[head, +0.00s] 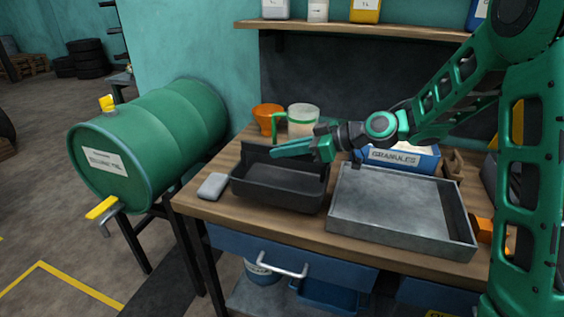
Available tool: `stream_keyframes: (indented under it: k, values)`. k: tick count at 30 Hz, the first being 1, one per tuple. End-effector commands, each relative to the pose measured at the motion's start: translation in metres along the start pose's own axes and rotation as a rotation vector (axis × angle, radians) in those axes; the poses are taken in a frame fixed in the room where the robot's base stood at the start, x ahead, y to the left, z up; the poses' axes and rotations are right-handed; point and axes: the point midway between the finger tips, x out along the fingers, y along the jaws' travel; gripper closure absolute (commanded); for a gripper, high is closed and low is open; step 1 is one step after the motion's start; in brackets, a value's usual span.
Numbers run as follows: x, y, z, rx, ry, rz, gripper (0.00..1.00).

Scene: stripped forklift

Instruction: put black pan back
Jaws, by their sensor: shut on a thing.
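The black pan (278,188) is a deep rectangular tray at the left front of the wooden workbench (212,208). My gripper (292,150) reaches in from the right, with its green fingers pointing left across the pan's far side. It is shut on the pan at that far wall, though the fingers hide the exact contact. The pan looks roughly level. I cannot tell whether its underside touches the bench top or is slightly above it.
A grey metal tray (400,212) stands right of the pan. Behind are a clear jug (303,117), an orange funnel (268,117) and a blue granules box (405,158). A grey block (212,186) lies left of the pan.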

Motion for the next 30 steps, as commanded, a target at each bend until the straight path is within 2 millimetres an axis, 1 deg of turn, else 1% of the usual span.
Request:
stream_keyframes:
  k: [4, 7, 18, 19, 21, 30]
  values:
    - [0.008, -0.001, 0.019, 0.005, -0.001, -0.002, 1.0]
    - [0.013, -0.001, 0.029, 0.003, 0.0, -0.002, 1.0]
    - [0.014, -0.001, 0.033, 0.001, 0.001, -0.001, 1.0]
    - [0.014, -0.001, 0.034, 0.001, 0.0, -0.001, 0.86]
    - [0.014, -0.001, 0.033, 0.001, 0.0, -0.001, 0.72]
    - [0.014, -0.001, 0.032, 0.001, 0.0, -0.001, 0.72]
